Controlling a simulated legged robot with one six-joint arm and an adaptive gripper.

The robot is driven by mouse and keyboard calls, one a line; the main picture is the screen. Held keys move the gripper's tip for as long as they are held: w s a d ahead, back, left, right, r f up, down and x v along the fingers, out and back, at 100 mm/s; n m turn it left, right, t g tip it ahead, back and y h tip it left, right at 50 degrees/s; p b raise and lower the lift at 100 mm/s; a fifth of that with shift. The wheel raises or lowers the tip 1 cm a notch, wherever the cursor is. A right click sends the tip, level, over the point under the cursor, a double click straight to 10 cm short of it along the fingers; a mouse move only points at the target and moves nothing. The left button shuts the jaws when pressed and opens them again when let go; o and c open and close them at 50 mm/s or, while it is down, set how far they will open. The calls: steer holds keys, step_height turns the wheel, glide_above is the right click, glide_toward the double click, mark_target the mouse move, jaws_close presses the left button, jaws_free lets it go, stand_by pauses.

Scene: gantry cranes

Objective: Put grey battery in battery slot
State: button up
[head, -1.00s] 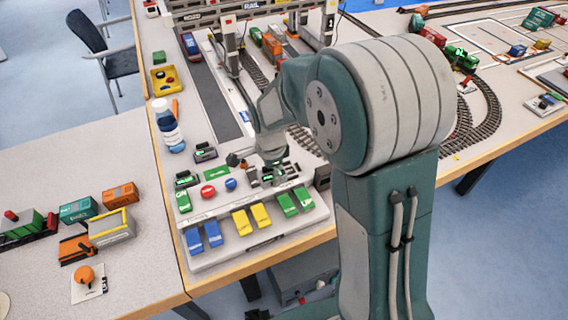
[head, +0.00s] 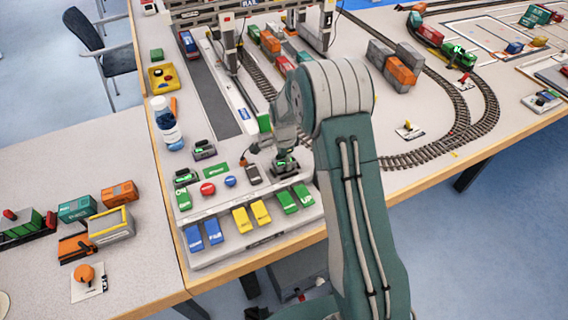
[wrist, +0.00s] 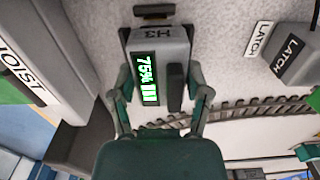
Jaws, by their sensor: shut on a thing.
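A grey battery (wrist: 160,75) marked H3, with a green 75% display and a black strip, fills the middle of the wrist view. My gripper (wrist: 160,98) is shut on it, one finger on each side. In the head view my gripper (head: 285,155) is at the back right of the control panel, and the battery's dark body with a green display (head: 285,168) shows under it. A small dark bracket (wrist: 154,12) lies just beyond the battery's far end. The battery slot is not clearly visible, and I cannot tell whether the battery touches a surface.
The control panel (head: 262,234) has blue, yellow and green levers along its front. Two dark units with green displays stand at its left (head: 186,178) and behind it (head: 204,150). A grey LATCH block (wrist: 293,62) and a HOIST part (wrist: 30,60) flank the battery.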

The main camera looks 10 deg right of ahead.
steer(key=shift+d+f, duration=0.25)
steer(key=shift+f, duration=0.6)
steer(key=o, duration=1.3)
steer(key=shift+a+f, duration=0.1)
steer(key=shift+a, duration=0.05)
